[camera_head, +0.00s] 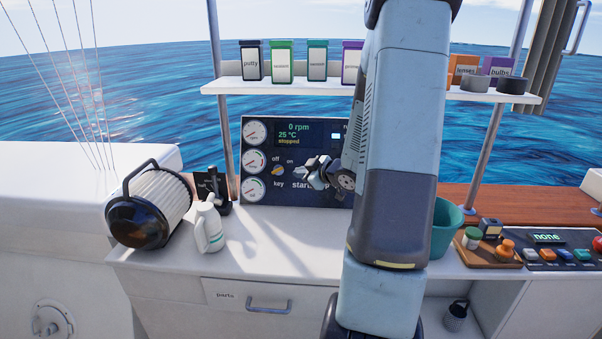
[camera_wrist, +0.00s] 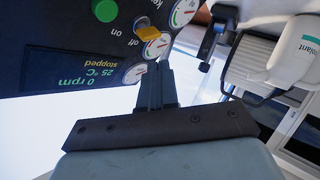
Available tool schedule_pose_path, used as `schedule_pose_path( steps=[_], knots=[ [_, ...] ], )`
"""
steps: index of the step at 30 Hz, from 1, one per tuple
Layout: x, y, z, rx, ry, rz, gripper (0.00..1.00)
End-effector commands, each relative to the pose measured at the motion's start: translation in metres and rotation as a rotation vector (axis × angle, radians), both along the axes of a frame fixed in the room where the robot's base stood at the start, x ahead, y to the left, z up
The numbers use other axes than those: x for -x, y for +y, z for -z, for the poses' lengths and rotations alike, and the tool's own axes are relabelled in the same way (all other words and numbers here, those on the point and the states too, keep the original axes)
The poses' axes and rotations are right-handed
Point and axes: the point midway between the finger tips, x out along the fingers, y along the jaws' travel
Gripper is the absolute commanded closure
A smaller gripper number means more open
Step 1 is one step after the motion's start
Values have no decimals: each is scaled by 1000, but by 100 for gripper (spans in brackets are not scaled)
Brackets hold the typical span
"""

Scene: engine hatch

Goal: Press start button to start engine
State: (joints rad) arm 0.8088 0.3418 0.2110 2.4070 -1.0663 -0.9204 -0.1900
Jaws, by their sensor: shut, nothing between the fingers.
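The engine panel (camera_head: 262,135) stands upright at the back of the counter. Its display (camera_head: 305,132) reads 0 rpm, 25 °C, stopped. The yellow key knob (camera_head: 278,169) sits between gauges and the start and stop labels; whether it points to off or on is unclear. In the wrist view the panel is upside down, with a green round button (camera_wrist: 105,10) at the top and the yellow key knob (camera_wrist: 152,35) beside it. My gripper (camera_wrist: 160,66) is shut and empty, its tips near the key. In the head view my gripper (camera_head: 312,172) hides the buttons.
A lantern-like filter (camera_head: 160,208) and a white coolant jug (camera_head: 209,228) stand left of the panel. A shelf (camera_head: 300,88) with labelled boxes hangs above. A teal bucket (camera_head: 446,228) and a row of coloured buttons (camera_head: 563,254) are at right. The counter before the panel is clear.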

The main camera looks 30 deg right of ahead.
Motion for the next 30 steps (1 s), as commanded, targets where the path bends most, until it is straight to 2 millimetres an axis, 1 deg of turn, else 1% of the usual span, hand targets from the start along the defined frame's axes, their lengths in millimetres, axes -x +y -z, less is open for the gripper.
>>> schedule_pose_path(
  steps=[5,8,24,30],
  knots=[
    [-2,-1,1,0,1,0,100],
    [-7,-5,3,1,0,1,100],
    [-53,-35,30,0,1,-1,100],
    [-63,-42,35,0,1,0,100]
  ],
)
